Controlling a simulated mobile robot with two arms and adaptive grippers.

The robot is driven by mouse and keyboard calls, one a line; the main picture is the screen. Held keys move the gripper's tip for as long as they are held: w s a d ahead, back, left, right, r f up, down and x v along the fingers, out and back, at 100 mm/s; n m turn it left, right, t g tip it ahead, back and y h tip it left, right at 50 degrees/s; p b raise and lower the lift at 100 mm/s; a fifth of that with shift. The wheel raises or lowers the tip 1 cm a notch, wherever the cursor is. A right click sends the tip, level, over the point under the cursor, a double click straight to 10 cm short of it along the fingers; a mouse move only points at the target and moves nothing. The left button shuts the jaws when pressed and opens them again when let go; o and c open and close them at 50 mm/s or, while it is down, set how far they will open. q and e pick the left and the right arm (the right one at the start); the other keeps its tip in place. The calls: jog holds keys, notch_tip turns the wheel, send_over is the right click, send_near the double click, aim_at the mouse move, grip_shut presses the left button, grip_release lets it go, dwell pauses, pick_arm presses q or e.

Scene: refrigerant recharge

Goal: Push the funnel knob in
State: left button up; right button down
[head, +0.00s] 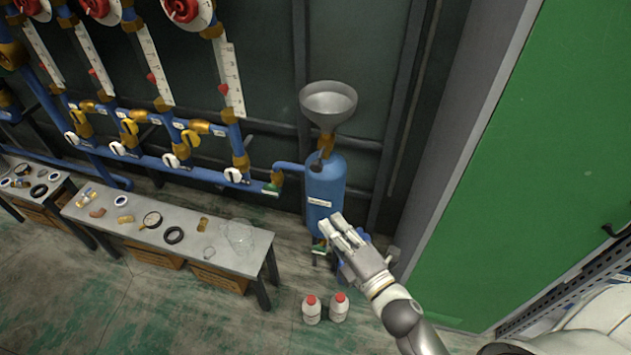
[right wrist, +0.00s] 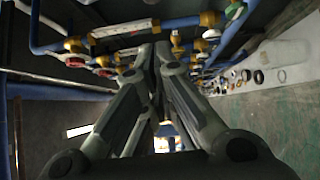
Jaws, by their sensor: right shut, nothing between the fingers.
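The grey funnel (head: 328,103) stands upright on a brass fitting (head: 326,143) on top of the blue tank (head: 325,190). A small dark knob or lever (head: 316,165) shows by the base of the fitting; its exact position in or out is too small to tell. My right gripper (head: 336,226) is shut and empty, below the funnel and in front of the tank's lower part. In the right wrist view its fingers (right wrist: 162,52) come together, with blue pipes beyond them; I cannot make out the knob there. My left gripper is not in view.
Blue pipes with yellow and white valve handles (head: 183,145) run along the wall left of the tank. A grey bench (head: 185,255) with loose parts stands at the left. Two white bottles with red caps (head: 311,312) stand on the floor. A green panel (head: 560,130) rises at the right.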

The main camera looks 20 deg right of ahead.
aim_at(316, 170)
jog(key=d+p+x, duration=0.2)
jog(key=d+x, duration=0.1)
jog(key=x, duration=0.9)
jog(key=shift+w+a, duration=0.15)
jog(key=shift+w, duration=0.6)
jog(key=shift+w+d, duration=0.65)
jog(key=shift+w, duration=0.35)
jog(key=shift+w+d+r, duration=0.1)
jog(key=shift+w+d, duration=0.15)
jog(key=shift+w, duration=0.05)
